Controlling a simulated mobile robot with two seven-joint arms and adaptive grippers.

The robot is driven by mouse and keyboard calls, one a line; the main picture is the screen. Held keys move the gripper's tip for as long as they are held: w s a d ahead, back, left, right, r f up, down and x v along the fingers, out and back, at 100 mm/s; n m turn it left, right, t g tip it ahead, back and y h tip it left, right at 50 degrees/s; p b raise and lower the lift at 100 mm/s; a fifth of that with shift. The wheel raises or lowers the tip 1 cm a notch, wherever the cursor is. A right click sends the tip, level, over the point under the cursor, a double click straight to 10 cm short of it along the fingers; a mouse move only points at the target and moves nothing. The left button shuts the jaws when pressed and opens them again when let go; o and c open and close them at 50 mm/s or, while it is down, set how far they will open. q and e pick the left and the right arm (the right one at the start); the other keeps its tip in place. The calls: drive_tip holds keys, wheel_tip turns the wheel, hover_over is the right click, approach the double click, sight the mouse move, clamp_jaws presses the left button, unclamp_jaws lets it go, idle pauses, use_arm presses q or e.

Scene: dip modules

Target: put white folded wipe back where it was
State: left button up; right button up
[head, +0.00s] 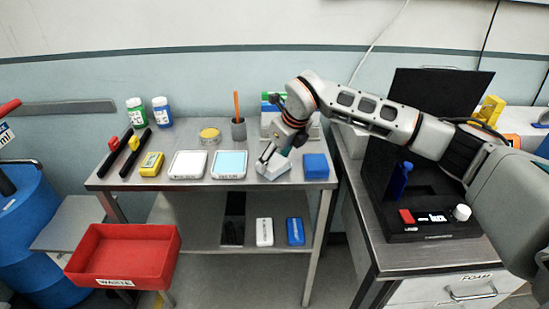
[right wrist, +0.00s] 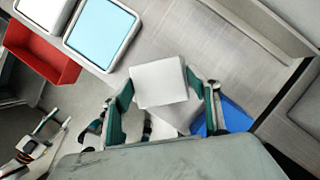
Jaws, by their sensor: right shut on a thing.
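The white folded wipe (right wrist: 159,82) is between the two fingers of my right gripper (right wrist: 160,98) in the right wrist view. In the head view my right gripper (head: 267,163) is low over the metal bench, and the white wipe (head: 273,168) shows at its fingertips, between the light-blue tray and the blue block. Another pale surface (right wrist: 177,119) shows just below the wipe in the wrist view; I cannot tell whether it is a second wipe or whether they touch.
The light-blue tray (head: 229,165) lies left of the gripper, with a white tray (head: 188,165) beyond it. The blue block (head: 315,167) is close on the right. A grey cup (head: 238,130) with an orange stick stands behind. A red waste bin (head: 122,257) hangs lower left.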

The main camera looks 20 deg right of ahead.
drive_tip(key=o, duration=1.1)
drive_tip(key=shift+f, duration=0.1)
drive_tip(key=shift+c, duration=0.2)
